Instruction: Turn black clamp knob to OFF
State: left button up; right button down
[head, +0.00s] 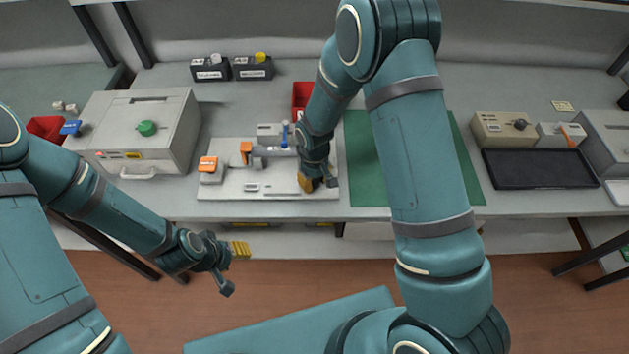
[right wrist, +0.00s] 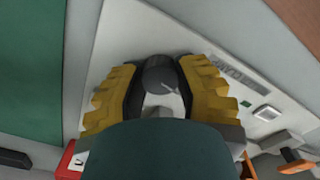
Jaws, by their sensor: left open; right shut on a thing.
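The black clamp knob (right wrist: 160,76) stands on the white fixture plate (right wrist: 110,40) in the right wrist view. My right gripper (right wrist: 158,90) is shut on the knob, with a yellow-padded finger on each side. In the head view my right gripper (head: 308,183) is at the front right of the fixture plate (head: 230,187) and hides the knob. My left gripper (head: 240,249) is open and empty, in front of the bench edge.
The plate also carries orange parts (head: 208,164) and a blue-tipped lever (head: 285,133). A green mat (head: 362,150) and a black tray (head: 535,168) lie to the right. A red bin (head: 301,93) is behind the plate.

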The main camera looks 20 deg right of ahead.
aim_at(315, 181)
jog(key=n+b, duration=0.1)
jog(key=n, duration=0.4)
jog(key=shift+s+f+n, duration=0.1)
jog(key=shift+n, duration=0.3)
dwell(0.4)
jog(key=c, duration=0.6)
grip_release()
jog(key=shift+r, duration=4.05)
